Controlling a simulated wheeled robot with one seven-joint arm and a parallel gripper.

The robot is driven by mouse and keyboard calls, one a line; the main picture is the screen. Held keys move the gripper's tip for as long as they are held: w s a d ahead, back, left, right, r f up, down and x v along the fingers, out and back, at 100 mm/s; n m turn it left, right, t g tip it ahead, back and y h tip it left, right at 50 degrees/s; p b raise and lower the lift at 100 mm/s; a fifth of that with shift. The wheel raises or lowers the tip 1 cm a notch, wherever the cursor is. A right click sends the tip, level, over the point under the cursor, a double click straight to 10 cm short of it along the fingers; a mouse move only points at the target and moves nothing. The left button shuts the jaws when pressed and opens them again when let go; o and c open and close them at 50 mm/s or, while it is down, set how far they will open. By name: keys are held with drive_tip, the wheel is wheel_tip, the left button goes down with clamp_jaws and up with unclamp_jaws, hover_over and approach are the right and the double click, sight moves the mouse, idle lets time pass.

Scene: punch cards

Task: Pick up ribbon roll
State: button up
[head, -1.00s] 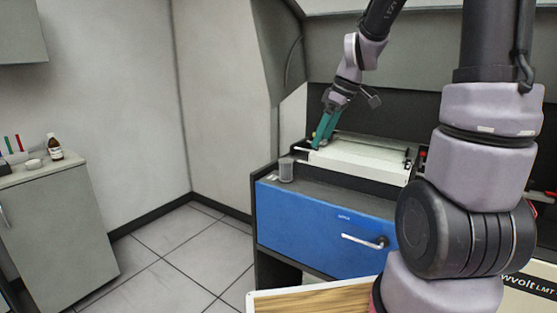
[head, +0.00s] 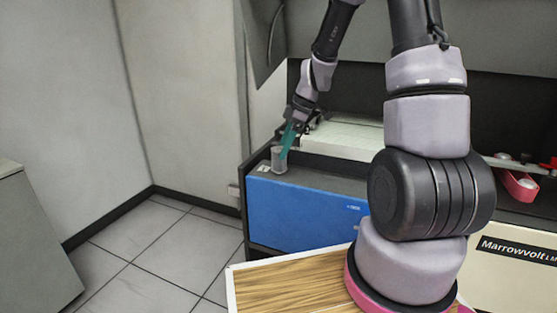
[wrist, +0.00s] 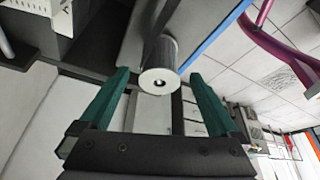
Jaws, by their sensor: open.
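The ribbon roll (head: 278,161) is a small grey cylinder standing upright on the dark top of the blue-fronted cabinet, near its left end. In the wrist view the ribbon roll (wrist: 158,57) shows its pale round end with a dark centre hole. My gripper (head: 286,153) has teal fingers and reaches down at the roll, partly overlapping it in the head view. In the wrist view my gripper (wrist: 159,74) is open, with one finger on each side of the roll's near end and visible gaps. I cannot tell the exact depth between fingertips and roll.
A white slab-like unit (head: 345,137) lies behind and right of the roll. The blue cabinet front (head: 300,210) faces me. A wood-topped table (head: 285,285) is in the foreground. A pink tray (head: 520,186) is at the right. Floor at left is clear.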

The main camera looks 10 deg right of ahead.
drive_tip(key=shift+a+x, duration=0.2)
drive_tip(key=shift+x, duration=1.2)
drive_tip(key=shift+a+x, duration=0.15)
drive_tip(key=shift+x, duration=1.2)
drive_tip(key=shift+w+r, duration=0.1)
drive_tip(key=shift+r, duration=0.1)
clamp_jaws()
drive_tip(key=shift+r, duration=5)
drive_tip(key=shift+r, duration=0.15)
wheel_tip(320, 180, up, 6)
hover_over(275, 158)
drive_tip(key=w, duration=0.2)
drive_tip(key=shift+d, duration=0.3)
